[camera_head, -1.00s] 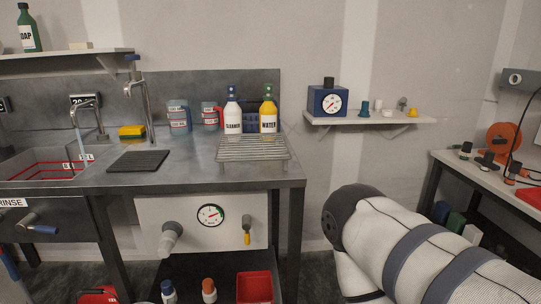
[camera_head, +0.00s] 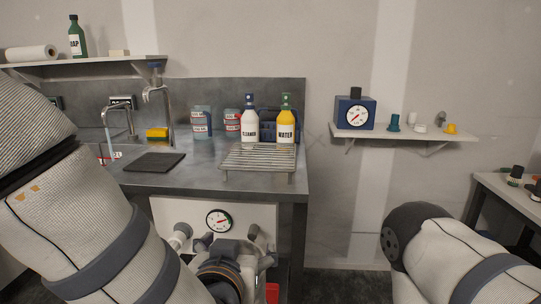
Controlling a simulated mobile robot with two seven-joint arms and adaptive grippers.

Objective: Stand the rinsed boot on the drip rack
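The drip rack (camera_head: 262,157), a low grey wire rack, stands empty on the right end of the steel bench. No boot is visible in this view. My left arm comes in from the left and covers the sink area. My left gripper (camera_head: 231,243) is low in front of the bench's lower panel, below and apart from the rack. Its fingers blend with the panel fittings, so its opening and any held thing are unclear. My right arm shows at the lower right, but its gripper is out of view.
A cleaner bottle (camera_head: 250,119) and a yellow water bottle (camera_head: 286,120) stand close behind the rack. A dark mat (camera_head: 155,162) and yellow sponge (camera_head: 157,133) lie to its left. A wall shelf (camera_head: 408,133) holds a blue gauge box (camera_head: 355,111). The rack top is clear.

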